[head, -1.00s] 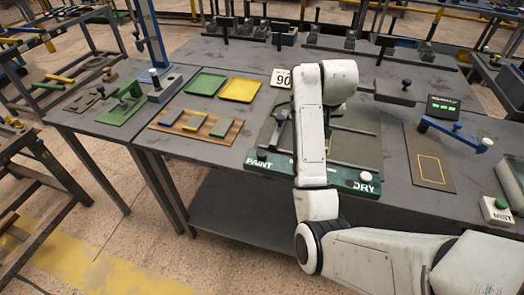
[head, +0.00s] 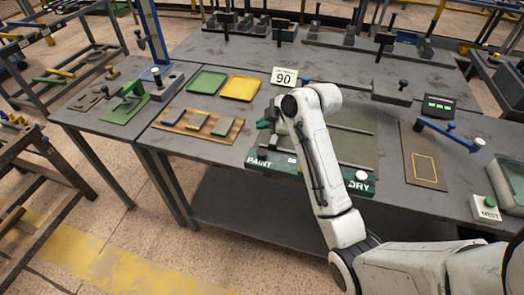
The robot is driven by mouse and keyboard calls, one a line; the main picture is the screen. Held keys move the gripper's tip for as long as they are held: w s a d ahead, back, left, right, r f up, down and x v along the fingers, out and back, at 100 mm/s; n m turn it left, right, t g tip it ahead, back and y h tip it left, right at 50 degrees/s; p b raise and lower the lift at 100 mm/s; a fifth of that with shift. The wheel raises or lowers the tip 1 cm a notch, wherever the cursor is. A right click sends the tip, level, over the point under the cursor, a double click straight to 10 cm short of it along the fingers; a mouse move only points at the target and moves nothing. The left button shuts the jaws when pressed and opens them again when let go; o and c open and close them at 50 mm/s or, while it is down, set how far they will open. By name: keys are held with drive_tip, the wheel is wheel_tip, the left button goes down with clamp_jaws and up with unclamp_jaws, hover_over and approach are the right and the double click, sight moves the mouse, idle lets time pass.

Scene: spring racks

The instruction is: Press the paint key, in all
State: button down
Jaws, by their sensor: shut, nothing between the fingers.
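The green panel (head: 285,168) lies along the front of the work table, with the word PAINT at its left end and DRY at its right end. A white round key (head: 362,176) stands by DRY. My gripper (head: 267,148) is small and dark, shut and empty, low over the PAINT end. It hides the paint key, so I cannot tell whether it touches or presses it. My white arm covers the middle of the panel.
A sign reading 90 (head: 284,77) stands behind the panel. A wooden board with colored blocks (head: 169,122), a green tray (head: 207,79) and a yellow tray (head: 241,88) lie to the left. A blue lever (head: 450,135) and a MIST button box (head: 486,207) are to the right.

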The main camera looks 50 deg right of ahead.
drive_tip(key=shift+f, duration=0.2)
drive_tip(key=b, duration=0.7)
hover_over(264, 154)
wheel_tip(264, 154, down, 7)
drive_tip(key=shift+f, duration=0.75)
idle(1.2)
drive_tip(key=shift+f, duration=0.4)
drive_tip(key=shift+f+b, duration=0.6)
drive_tip(key=shift+f, duration=0.05)
idle(0.7)
drive_tip(key=shift+r, duration=0.1)
drive_tip(key=shift+r+p, duration=0.95)
drive_tip(key=shift+r, duration=0.05)
